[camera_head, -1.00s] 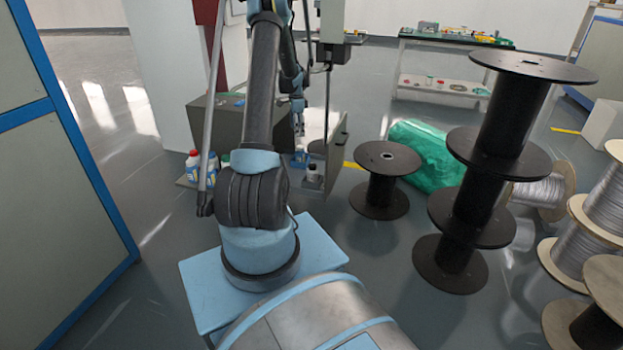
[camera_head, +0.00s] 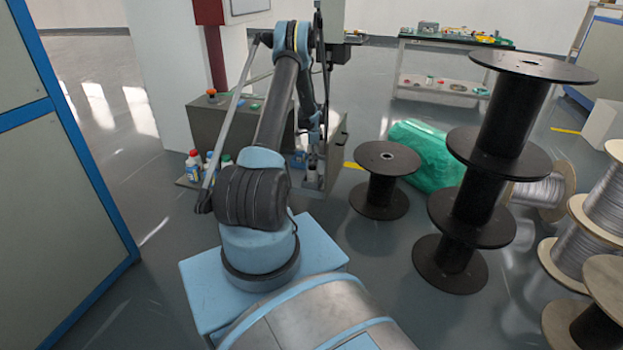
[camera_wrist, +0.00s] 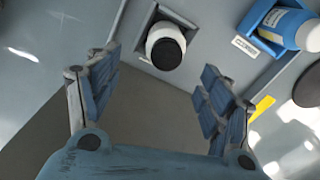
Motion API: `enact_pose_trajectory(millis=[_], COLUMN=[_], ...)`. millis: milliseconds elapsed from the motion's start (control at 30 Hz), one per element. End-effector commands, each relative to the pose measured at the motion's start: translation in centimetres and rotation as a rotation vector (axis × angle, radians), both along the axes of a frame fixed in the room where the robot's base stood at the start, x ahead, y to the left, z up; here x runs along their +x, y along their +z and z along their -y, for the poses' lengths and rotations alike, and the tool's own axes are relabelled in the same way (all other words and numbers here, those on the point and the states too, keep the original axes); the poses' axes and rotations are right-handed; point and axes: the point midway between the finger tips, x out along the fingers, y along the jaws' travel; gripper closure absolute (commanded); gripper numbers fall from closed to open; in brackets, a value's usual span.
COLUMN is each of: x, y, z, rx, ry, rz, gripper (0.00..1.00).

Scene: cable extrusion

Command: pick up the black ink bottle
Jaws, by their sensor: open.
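The ink bottle (camera_wrist: 166,46), white with a black cap, stands in a square holder near the top middle of the wrist view. In the head view, its white body (camera_head: 311,179) shows small and partly covered beneath the end of my arm. My gripper (camera_wrist: 160,70) is open and empty. Its two blue-grey fingers are spread to the left and right, and the bottle lies ahead of the gap between them. The bottle does not look touched by either finger.
A blue bottle with a white cap (camera_wrist: 288,27) sits in a neighbouring holder at the upper right. A black spool (camera_head: 383,190) and a green wrapped bundle (camera_head: 423,157) stand on the right.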

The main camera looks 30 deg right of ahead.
Motion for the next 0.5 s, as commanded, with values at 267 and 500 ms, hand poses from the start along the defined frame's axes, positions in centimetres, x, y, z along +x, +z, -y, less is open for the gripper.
enact_pose_trajectory(millis=[267,500], x=[0.0,0.1], y=[-4.2,-5.4], z=[0.0,0.0], rx=[0.0,0.0], ry=[0.001,0.001], rz=[0.0,0.0], gripper=[0.27,0.27])
